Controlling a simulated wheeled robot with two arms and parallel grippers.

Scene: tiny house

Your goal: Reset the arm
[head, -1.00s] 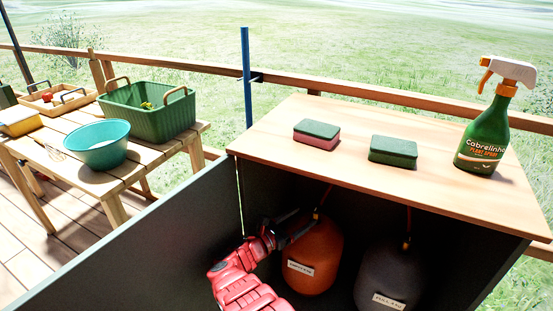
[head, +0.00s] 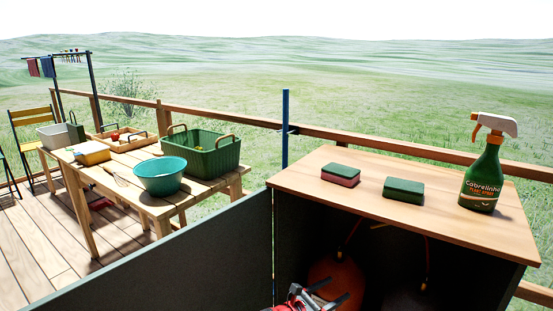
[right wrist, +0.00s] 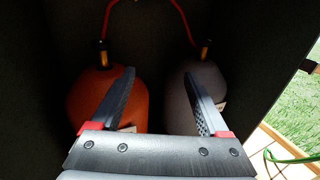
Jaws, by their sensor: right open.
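My right gripper (head: 318,290) shows at the bottom of the head view, low in the front of the open dark cabinet (head: 455,265). In the right wrist view its two fingers (right wrist: 160,105) are spread apart with nothing between them. An orange gas bottle (right wrist: 90,95) stands behind the left finger and a grey gas bottle (right wrist: 200,85) behind the right one. Both are inside the cabinet, with a hose (right wrist: 148,3) above them. I cannot tell whether the fingers touch the bottles. My left gripper is not in view.
The cabinet top carries two sponges, one red and green (head: 341,175), one green (head: 404,190), and a spray bottle (head: 484,170). The open door (head: 190,265) stands to the left. A wooden table (head: 140,203) holds a teal bowl (head: 160,176) and a green basket (head: 205,155).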

